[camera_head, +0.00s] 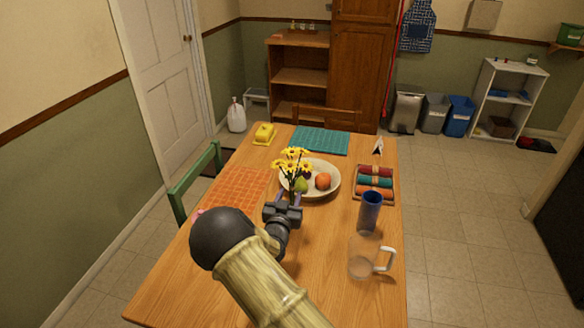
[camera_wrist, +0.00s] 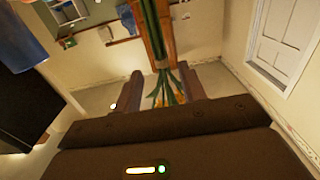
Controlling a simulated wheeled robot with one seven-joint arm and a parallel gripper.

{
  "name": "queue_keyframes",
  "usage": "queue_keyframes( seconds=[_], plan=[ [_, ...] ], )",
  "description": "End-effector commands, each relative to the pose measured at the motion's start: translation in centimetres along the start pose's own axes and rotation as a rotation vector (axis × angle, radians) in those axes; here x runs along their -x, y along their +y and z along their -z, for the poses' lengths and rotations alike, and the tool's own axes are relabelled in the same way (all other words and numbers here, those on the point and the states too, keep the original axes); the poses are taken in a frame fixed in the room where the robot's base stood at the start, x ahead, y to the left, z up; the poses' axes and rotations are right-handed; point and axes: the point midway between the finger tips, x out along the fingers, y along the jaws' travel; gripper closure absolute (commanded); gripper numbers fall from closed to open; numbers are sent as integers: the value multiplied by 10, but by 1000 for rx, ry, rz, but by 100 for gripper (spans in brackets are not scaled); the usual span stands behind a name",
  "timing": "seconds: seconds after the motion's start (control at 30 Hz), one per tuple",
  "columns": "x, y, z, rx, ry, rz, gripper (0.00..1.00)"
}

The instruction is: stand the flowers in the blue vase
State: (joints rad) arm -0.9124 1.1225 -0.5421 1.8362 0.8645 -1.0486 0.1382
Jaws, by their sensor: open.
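The flowers (camera_head: 292,160) are a bunch of yellow blossoms on green stems, upright on the table's middle in the head view. My gripper (camera_head: 289,198) is low in front of them, its fingers open. In the wrist view the green stems (camera_wrist: 164,40) run between the two fingers (camera_wrist: 164,85), with yellow-orange blossoms below. I cannot tell whether either finger touches the stems. The stems' lower ends are hidden in the head view. The blue vase (camera_head: 371,212) stands upright to the right of my gripper, apart from it, and no flowers show in it.
A bowl of fruit (camera_head: 334,184) sits just behind the flowers. A clear pitcher (camera_head: 362,262) stands in front of the vase, and a tray of rolled cloths (camera_head: 375,198) lies behind it. An orange mat (camera_head: 230,195) lies left. Bare wood (camera_head: 335,222) shows between gripper and vase.

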Motion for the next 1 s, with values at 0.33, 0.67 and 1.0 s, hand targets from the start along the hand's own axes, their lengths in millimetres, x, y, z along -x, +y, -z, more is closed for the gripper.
queue_keyframes(
  seconds=[0.33, 0.67, 1.0],
  plan=[
    [-41, -3, 1, 1, 2, -1, 59],
    [-52, -4, 1, 1, 0, 0, 59],
    [-51, -3, 1, 0, 0, 0, 61]
  ],
)
